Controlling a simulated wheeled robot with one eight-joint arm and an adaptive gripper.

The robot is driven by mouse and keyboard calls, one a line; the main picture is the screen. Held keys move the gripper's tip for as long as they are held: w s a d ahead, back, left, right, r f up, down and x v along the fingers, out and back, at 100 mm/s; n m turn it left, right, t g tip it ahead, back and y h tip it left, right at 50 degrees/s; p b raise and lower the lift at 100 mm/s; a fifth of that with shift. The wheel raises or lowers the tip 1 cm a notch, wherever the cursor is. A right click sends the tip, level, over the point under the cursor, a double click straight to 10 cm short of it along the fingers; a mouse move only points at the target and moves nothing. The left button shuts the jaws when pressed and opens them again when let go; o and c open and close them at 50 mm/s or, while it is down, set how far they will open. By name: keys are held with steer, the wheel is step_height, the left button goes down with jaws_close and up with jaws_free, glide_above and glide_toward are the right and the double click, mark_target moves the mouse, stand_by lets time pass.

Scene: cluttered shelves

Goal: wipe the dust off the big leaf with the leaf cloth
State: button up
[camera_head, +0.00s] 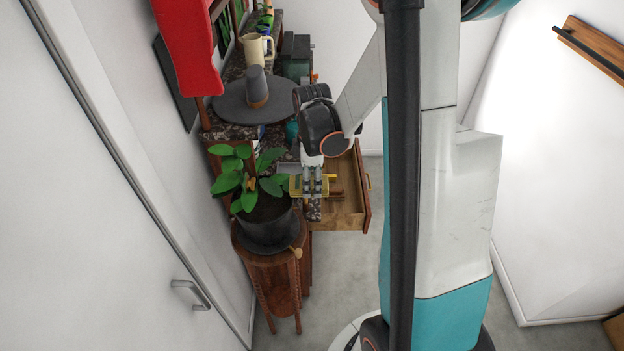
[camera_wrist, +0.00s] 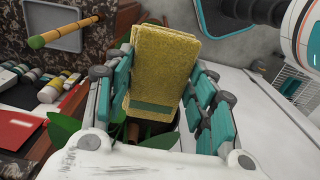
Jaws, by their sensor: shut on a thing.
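My gripper (camera_head: 312,187) is shut on the yellow leaf cloth (camera_wrist: 165,65), a folded, rough-textured pad between the teal fingers in the wrist view. In the head view the cloth (camera_head: 295,187) is beside the right-hand leaves of a potted plant (camera_head: 240,176). A broad green leaf (camera_head: 273,185) reaches right toward the cloth; I cannot tell whether they touch. In the wrist view green leaves (camera_wrist: 62,130) show behind and below the gripper, partly hidden by it. Dust on the leaves is too small to make out.
The dark pot (camera_head: 267,228) stands on a round wooden stand (camera_head: 250,262). An open wooden drawer (camera_head: 345,205) lies right of my gripper. A round grey tray (camera_head: 235,103) and a cream jug (camera_head: 256,48) stand farther back. The wall is close on the left.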

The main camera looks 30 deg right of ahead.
steer(key=shift+f, duration=0.2)
steer(key=shift+w+d+b, duration=0.35)
steer(key=shift+w+d, duration=0.2)
steer(key=shift+w, duration=0.2)
steer(key=shift+w+d+b, duration=0.35)
steer(key=shift+w+d, duration=0.15)
steer(key=shift+w, duration=0.25)
steer(key=shift+f+b, duration=0.1)
steer(key=shift+b, duration=0.25)
steer(key=shift+s+a+b, duration=0.25)
steer(key=shift+s+a, duration=0.25)
steer(key=shift+s, duration=0.25)
steer(key=shift+s+a+b, duration=0.2)
steer(key=shift+s+a, duration=0.25)
steer(key=shift+s, duration=0.25)
steer(key=shift+s+a+f, duration=0.1)
steer(key=shift+s, duration=0.05)
steer(key=shift+c, duration=0.5)
steer(key=shift+w+a, duration=0.55)
steer(key=shift+a, duration=0.35)
steer(key=shift+w+d+b, duration=0.4)
steer(key=shift+w+d, duration=0.2)
steer(key=shift+w, duration=0.2)
steer(key=shift+w+d+b, duration=0.35)
steer(key=shift+w+d, duration=0.2)
steer(key=shift+w, duration=0.25)
